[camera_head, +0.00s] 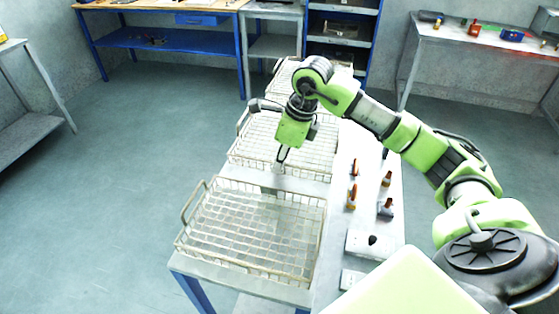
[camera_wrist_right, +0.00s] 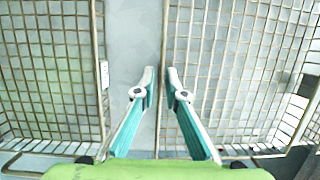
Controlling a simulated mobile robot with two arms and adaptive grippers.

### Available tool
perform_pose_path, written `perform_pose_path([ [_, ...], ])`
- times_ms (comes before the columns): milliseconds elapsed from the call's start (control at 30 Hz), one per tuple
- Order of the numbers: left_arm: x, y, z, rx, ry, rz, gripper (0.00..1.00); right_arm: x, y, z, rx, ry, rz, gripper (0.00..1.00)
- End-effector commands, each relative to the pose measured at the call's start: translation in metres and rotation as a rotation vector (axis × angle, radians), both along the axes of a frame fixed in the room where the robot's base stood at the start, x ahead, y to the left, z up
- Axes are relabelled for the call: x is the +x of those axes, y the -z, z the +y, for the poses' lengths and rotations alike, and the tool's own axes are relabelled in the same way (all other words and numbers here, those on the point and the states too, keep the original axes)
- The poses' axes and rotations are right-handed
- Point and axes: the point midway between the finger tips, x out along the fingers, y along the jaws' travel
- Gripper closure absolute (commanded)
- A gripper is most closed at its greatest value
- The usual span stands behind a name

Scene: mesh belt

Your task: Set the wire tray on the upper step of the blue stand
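Several wire trays stand in a row on a light table. The near tray (camera_head: 250,235) has a raised loop handle at its left. The middle tray (camera_head: 310,152) lies behind it, and a far tray (camera_head: 285,72) is partly hidden by my arm. My right gripper (camera_head: 282,156) points down at the near side of the middle tray. In the wrist view its fingertips (camera_wrist_right: 160,78) are apart, with a tray's rim wire between them; contact is unclear. One wire tray (camera_wrist_right: 235,60) is right of the fingers, another (camera_wrist_right: 50,70) left. I cannot make out a stepped blue stand. My left gripper is out of view.
Small orange-and-dark tools (camera_head: 352,196) and a white block (camera_head: 375,244) lie on the table's right side. A blue-framed workbench (camera_head: 165,40) and dark blue shelves (camera_head: 343,28) stand behind. A grey side table (camera_head: 490,45) is back right. The left floor is clear.

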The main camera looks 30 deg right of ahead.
Motion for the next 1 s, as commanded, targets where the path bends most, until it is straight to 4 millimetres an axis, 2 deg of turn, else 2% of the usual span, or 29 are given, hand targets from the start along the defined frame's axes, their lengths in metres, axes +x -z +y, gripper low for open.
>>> perform_pose_path([
  [333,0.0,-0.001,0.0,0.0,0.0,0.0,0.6,0.0,-0.001,0.0,0.0,0.0,0.0,0.79],
  [467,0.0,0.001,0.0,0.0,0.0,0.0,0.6,-0.001,-0.009,-0.002,-0.001,0.001,-0.002,0.79],
  [567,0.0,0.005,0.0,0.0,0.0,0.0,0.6,-0.004,-0.024,-0.004,-0.001,0.002,-0.005,0.79],
  [800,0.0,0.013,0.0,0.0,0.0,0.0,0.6,-0.015,-0.075,-0.012,0.0,0.002,-0.007,0.79],
  [1000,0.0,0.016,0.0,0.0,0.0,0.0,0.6,-0.023,-0.106,-0.016,0.0,0.0,-0.003,0.79],
])
